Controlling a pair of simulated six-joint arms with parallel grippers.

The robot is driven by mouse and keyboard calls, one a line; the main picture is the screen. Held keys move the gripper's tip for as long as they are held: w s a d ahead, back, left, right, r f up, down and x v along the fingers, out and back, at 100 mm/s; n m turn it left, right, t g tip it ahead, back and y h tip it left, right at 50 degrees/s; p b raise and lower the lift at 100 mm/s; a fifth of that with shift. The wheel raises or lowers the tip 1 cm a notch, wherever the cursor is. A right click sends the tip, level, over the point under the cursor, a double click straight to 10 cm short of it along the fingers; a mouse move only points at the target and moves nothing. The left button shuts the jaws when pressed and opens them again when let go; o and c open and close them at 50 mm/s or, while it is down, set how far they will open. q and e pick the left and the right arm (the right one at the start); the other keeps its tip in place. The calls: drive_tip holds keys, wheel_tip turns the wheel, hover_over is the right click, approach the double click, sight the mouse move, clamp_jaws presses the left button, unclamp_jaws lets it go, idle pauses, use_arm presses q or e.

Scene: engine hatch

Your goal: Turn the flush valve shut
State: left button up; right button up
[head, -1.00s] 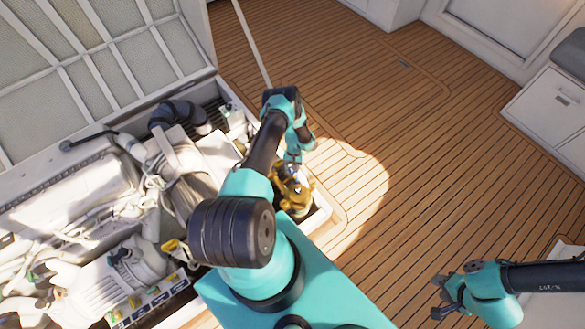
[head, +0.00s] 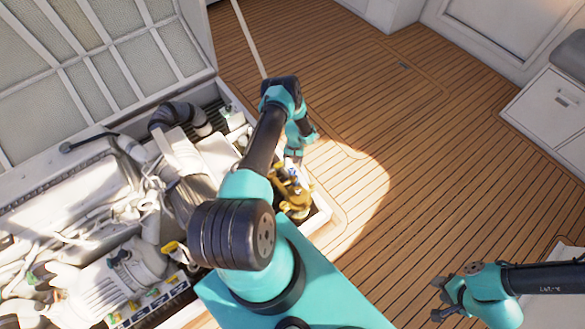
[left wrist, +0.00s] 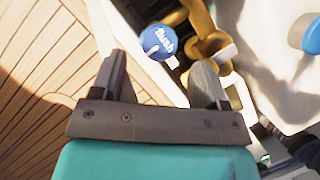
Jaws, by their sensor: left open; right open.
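A round blue piece with white lettering that appears to read "flush" (left wrist: 156,42) shows in the left wrist view, beside a brass fitting (left wrist: 205,38). In the head view the brass fitting (head: 292,197) sits at the hatch's right corner, with a small blue spot (head: 292,172) above it. My left gripper (left wrist: 158,75) is open, its fingers apart, with the blue piece just beyond and between the tips. I see no contact. In the head view my left gripper (head: 294,154) is by the fitting, partly hidden. My right gripper (head: 440,299) is open and empty over the deck at lower right.
The open hatch holds the engine (head: 140,265), hoses and wiring left of the fitting. Another blue part (left wrist: 312,35) on a white body shows at the wrist view's right edge. The wooden deck (head: 400,130) to the right is clear.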

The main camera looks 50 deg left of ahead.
use_arm(q)
drive_tip(key=v, duration=1.3)
drive_tip(key=shift+f, duration=0.1)
drive_tip(key=s+d+r+m+t+h, duration=0.15)
drive_tip(key=d+r, duration=0.25)
drive_tip(key=d, duration=0.6)
drive_tip(key=d+r+m+t+y, duration=0.1)
drive_tip(key=d+r+m, duration=0.15)
drive_tip(key=d, duration=0.75)
drive_tip(key=s+d+r+m+t, duration=0.1)
drive_tip(key=s+d+r, duration=1)
drive_tip(key=s+r, duration=0.1)
drive_tip(key=shift+d+r+m+t, duration=0.3)
drive_tip(key=shift+d+r+t, duration=0.05)
drive_tip(key=shift+h, duration=0.25)
